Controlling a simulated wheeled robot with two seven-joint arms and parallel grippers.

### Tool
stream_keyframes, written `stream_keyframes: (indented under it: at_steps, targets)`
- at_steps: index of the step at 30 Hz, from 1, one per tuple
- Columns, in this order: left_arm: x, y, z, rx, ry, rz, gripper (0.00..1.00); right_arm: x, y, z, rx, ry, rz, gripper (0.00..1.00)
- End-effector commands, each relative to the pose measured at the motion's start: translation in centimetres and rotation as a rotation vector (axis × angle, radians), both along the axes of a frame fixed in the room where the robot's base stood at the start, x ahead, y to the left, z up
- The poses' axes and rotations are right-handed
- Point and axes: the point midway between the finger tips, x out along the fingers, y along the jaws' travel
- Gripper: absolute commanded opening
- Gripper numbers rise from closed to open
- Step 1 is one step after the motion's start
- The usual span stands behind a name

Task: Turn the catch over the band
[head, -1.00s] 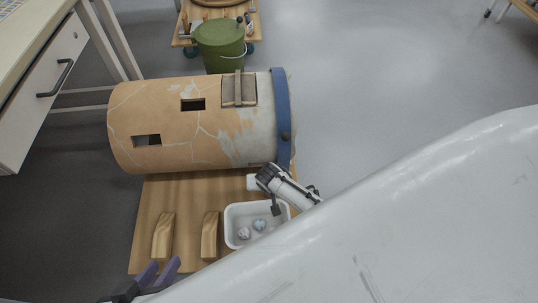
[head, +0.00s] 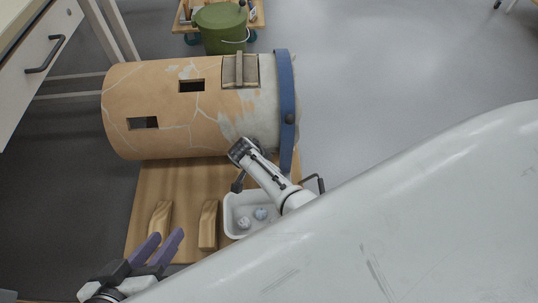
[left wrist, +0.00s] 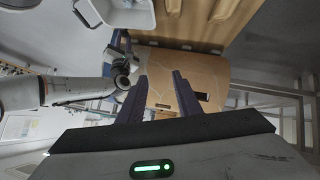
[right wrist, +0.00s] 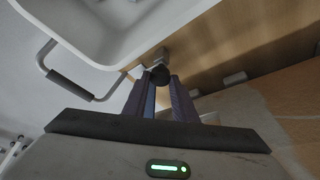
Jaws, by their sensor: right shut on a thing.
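A blue band (head: 285,90) wraps the right end of a large cracked clay cylinder (head: 160,105) lying on its side. In the right wrist view my right gripper (right wrist: 160,82) is shut on a dark round-ended piece, apparently the catch (right wrist: 160,74), with a blue strip between the fingers. My left gripper (head: 167,235) is open and empty at the lower left, apart from the cylinder; its parted fingers also show in the left wrist view (left wrist: 158,77).
The cylinder rests on a wooden board (head: 175,182) with two wooden blocks (head: 208,225). A white tray (head: 236,229) holding small pieces stands beside my right arm. A green bucket (head: 220,28) is behind. Floor right of the band is clear.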

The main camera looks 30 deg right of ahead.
Motion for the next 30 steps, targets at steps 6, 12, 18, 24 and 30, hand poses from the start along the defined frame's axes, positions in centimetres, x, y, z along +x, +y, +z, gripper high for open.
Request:
stream_keyframes:
  at_steps: [6, 12, 18, 24, 30]
  targets:
    - [0.14, -0.25, 0.74, -0.021, -0.02, 0.001, 0.31, -0.11, 0.1, -0.17, 0.003, 0.003, -0.035, 0.03]
    - [0.12, -0.29, 0.77, -0.022, -0.02, 0.0, 0.31, -0.12, 0.09, -0.12, 0.003, 0.003, -0.04, 0.03]
    - [0.09, -0.31, 0.73, -0.021, -0.018, -0.001, 0.31, -0.11, 0.08, -0.11, 0.003, 0.002, -0.039, 0.03]
    - [0.04, -0.31, 0.67, -0.019, -0.016, -0.002, 0.31, -0.06, 0.05, -0.07, 0.003, 0.001, -0.038, 0.44]
    - [0.01, -0.32, 0.68, -0.018, -0.015, -0.002, 0.31, 0.01, 0.04, 0.04, 0.002, 0.001, -0.037, 0.44]
